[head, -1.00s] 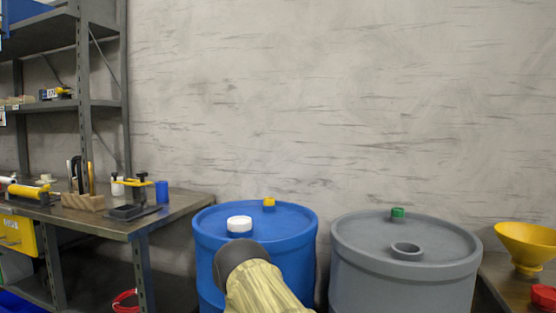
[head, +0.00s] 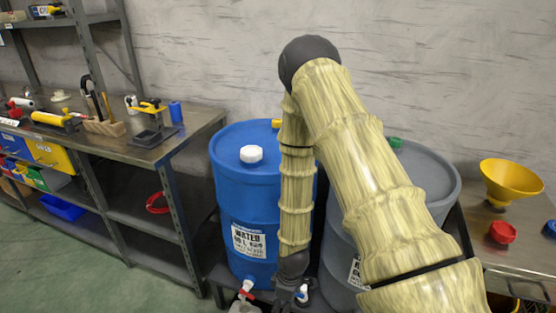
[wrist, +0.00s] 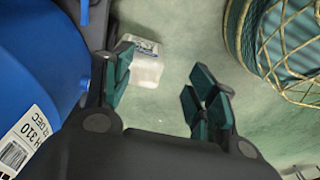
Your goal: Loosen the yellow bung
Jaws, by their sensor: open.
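The yellow bung (head: 277,123) sits at the far edge of the top of the blue drum (head: 228,180). My arm partly covers it in the head view. A white cap (head: 251,154) stands nearer on the same top. My gripper (head: 285,297) hangs low in front of the drums, far below the bung. In the wrist view my gripper (wrist: 165,92) is open, with nothing between its pads. The blue drum's side (wrist: 35,70) fills the left of that view; the bung is not in it.
The grey drum (head: 432,170) stands to the right, partly behind my arm. A bench (head: 190,135) with tools is at left; a table with a yellow funnel (head: 510,180) and red cap (head: 503,232) is at right. A white container (wrist: 148,68) is below my gripper.

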